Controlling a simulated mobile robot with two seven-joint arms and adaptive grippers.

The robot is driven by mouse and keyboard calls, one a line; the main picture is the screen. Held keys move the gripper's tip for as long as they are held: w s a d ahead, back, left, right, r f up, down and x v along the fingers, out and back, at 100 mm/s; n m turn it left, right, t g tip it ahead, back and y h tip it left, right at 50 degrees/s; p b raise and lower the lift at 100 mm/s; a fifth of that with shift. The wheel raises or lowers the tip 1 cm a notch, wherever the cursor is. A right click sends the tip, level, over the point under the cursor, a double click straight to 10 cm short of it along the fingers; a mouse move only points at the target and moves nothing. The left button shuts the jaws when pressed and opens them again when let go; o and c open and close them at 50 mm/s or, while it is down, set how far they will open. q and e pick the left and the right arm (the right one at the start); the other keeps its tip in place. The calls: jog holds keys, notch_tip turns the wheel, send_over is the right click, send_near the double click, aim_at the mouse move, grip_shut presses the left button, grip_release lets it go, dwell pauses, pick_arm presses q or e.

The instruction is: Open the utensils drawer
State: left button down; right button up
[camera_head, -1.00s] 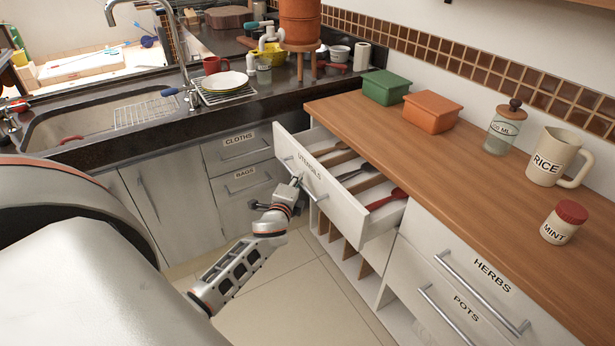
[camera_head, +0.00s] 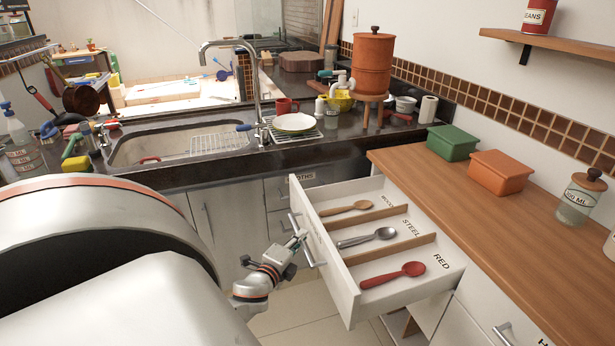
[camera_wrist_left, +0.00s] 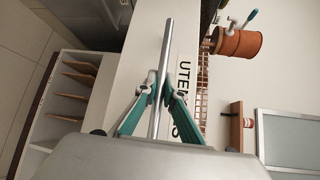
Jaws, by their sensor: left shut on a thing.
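The utensils drawer (camera_head: 335,262) stands pulled well out from the wooden counter in the head view. It holds a wooden spoon (camera_head: 345,208), a steel spoon (camera_head: 367,238) and a red spoon (camera_head: 393,275) in separate compartments. My left gripper (camera_head: 299,240) is at the drawer's front. In the left wrist view its green-sided fingers (camera_wrist_left: 158,90) are closed around the metal bar handle (camera_wrist_left: 163,62), beside the partly covered UTENSILS label (camera_wrist_left: 184,75). My right gripper is not in view.
The wooden counter (camera_head: 425,185) carries a green box (camera_head: 452,143), an orange box (camera_head: 500,172) and a glass jar (camera_head: 580,200). A sink (camera_head: 180,146) and dish rack are at the back left. Open shelf slots (camera_wrist_left: 72,90) lie below the drawer.

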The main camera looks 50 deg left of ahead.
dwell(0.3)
pick_arm(q)
jog(key=c, duration=2.1)
grip_release()
jog(key=shift+c, duration=0.2)
jog(key=v, duration=1.2)
jog(key=shift+f, duration=0.1)
